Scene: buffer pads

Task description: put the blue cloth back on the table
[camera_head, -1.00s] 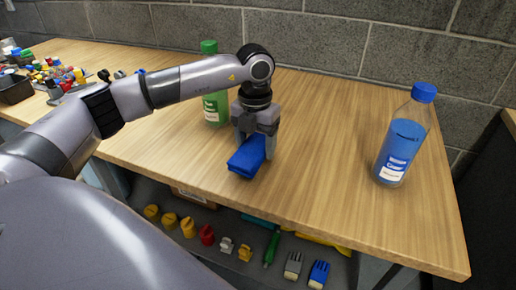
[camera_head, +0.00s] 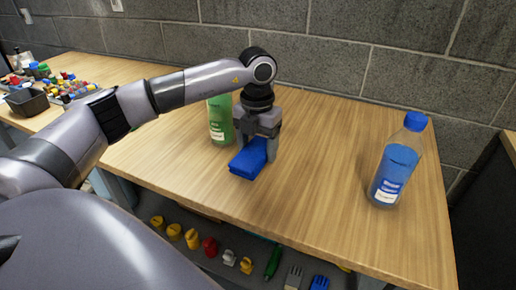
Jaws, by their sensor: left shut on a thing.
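The blue cloth (camera_head: 247,161) is a small folded block at the middle of the wooden table (camera_head: 310,200), near its front edge. My left gripper (camera_head: 257,145) points down over the cloth, with its fingers on either side of it and shut on it. The cloth is at or very close to the table top; I cannot tell whether it touches. The gripper hides the back part of the cloth. My right gripper is not in view.
A green bottle (camera_head: 219,122) stands just left of and behind the gripper, partly hidden by my arm. A blue bottle (camera_head: 398,165) stands at the right. A dark bin (camera_head: 28,101) and small parts lie at the far left. Several coloured items lie on a shelf below.

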